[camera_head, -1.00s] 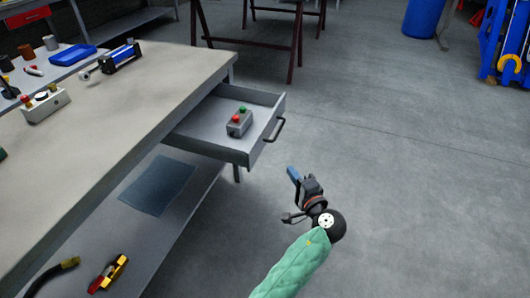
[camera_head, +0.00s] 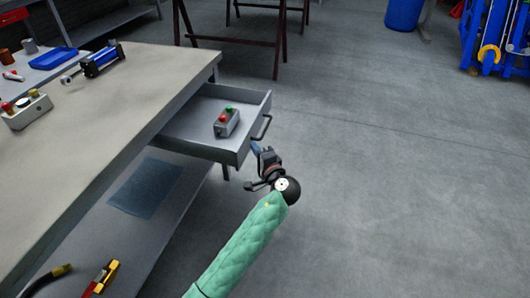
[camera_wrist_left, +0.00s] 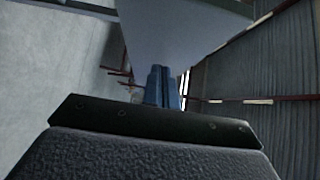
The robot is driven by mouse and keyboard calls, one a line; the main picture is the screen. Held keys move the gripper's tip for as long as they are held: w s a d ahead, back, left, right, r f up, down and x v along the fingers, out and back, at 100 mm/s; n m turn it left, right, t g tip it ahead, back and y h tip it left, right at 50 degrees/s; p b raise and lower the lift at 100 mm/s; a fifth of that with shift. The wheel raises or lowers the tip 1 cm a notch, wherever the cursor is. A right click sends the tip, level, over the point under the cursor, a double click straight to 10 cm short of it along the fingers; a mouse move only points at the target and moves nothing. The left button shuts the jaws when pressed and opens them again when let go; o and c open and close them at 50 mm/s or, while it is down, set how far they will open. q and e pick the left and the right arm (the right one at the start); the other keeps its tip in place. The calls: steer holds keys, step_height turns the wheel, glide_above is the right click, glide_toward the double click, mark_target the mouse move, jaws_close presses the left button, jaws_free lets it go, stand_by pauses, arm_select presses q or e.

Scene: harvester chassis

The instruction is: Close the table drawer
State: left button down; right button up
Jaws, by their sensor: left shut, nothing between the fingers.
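The table drawer (camera_head: 196,143) is pulled out from the right side of the workbench (camera_head: 120,100). A dark bar handle (camera_head: 262,127) sits on its front panel. A grey control box (camera_head: 227,122) with a red and a green button lies inside. My left gripper (camera_head: 256,148) is shut and empty, just below and near the handle end of the drawer front. I cannot tell whether it touches the drawer. In the left wrist view the blue fingers (camera_wrist_left: 162,88) are together, with a grey panel surface close ahead of them. My right gripper is not in view.
A lower shelf holds a blue sheet (camera_head: 146,187) and a red-yellow tool (camera_head: 101,278). The floor right of the drawer is clear.

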arm_select(q)
steer(key=shift+w+a, duration=0.1)
steer(key=shift+a, duration=0.2)
steer(key=shift+a, duration=0.15)
steer(key=p, duration=0.2)
glide_toward(181, 132)
steer(key=w+r, duration=0.1)
steer(key=w+a+r, duration=0.1)
steer(key=w+r, duration=0.1)
steer(key=shift+w+r, duration=0.25)
steer(key=shift+w, duration=0.05)
steer(key=shift+w+a, duration=0.2)
steer(key=shift+a, duration=0.4)
steer(key=shift+r, duration=0.1)
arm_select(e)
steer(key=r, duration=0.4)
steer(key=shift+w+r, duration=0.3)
arm_select(q)
steer(key=shift+a, duration=0.15)
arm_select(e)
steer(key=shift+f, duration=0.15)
